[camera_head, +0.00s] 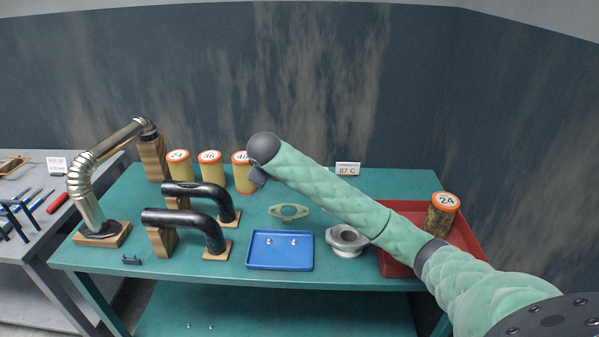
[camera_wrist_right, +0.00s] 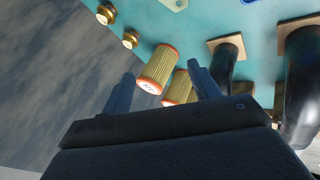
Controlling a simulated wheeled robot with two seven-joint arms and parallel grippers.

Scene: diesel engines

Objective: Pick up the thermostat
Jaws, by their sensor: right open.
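Two small brass round parts, which look like thermostats, show at the upper left of the right wrist view: one (camera_wrist_right: 106,14) at the top edge and another (camera_wrist_right: 130,40) below it. Both stand on the green bench, outside my fingers. In the head view I cannot see them; my right arm covers part of the bench there. My right gripper (camera_wrist_right: 160,70) is open and empty, over the row of yellow filters. In the head view its dark end (camera_head: 258,178) shows by the filter at the right of the row. My left gripper is not in view.
Yellow filters with orange rims (camera_head: 210,170) stand at the back. Black pipes (camera_head: 205,190) on wooden blocks are at left. A blue tray (camera_head: 280,263), a grey flanged housing (camera_head: 347,241), a gasket (camera_head: 289,212), a red tray (camera_head: 395,268) and an "87 C" sign (camera_head: 348,169) share the bench.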

